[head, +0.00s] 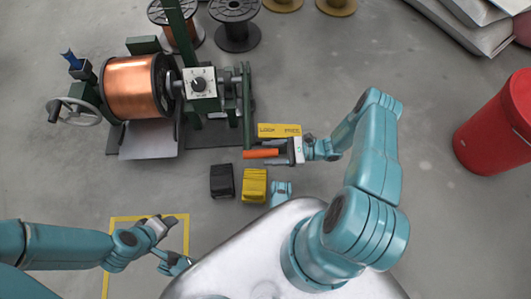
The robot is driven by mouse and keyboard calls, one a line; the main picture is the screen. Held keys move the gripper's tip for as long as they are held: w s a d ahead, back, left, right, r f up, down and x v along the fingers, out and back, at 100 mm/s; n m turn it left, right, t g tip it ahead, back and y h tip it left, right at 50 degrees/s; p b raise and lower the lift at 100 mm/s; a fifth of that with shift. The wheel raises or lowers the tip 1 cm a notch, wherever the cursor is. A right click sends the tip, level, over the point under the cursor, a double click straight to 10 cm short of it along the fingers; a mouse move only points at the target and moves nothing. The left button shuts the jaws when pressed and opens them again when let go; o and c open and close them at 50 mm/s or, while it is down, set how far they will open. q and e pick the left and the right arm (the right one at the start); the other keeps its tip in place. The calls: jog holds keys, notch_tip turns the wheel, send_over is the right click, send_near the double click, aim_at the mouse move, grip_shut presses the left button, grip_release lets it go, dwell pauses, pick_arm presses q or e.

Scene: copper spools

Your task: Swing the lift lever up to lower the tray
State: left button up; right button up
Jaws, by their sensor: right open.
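The lift lever has an orange grip (261,153) at the right end of the green spool machine. My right gripper (279,152) is open around the right end of the grip, with one finger on its far side and one on its near side. I cannot tell whether the fingers touch it. A grey tray (150,140) sits low under the copper spool (138,87), which is on the machine. My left gripper (163,228) is at the lower left, well away from the lever; its finger opening is unclear.
A yellow lettered plate (279,130) lies just beyond my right gripper. A black pedal-like block (222,181) and a yellow one (254,185) are on the floor nearer me. A red bin (495,128) stands at right. The floor between is clear.

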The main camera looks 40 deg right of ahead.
jog(key=shift+x, duration=1.1)
jog(key=shift+c, duration=0.3)
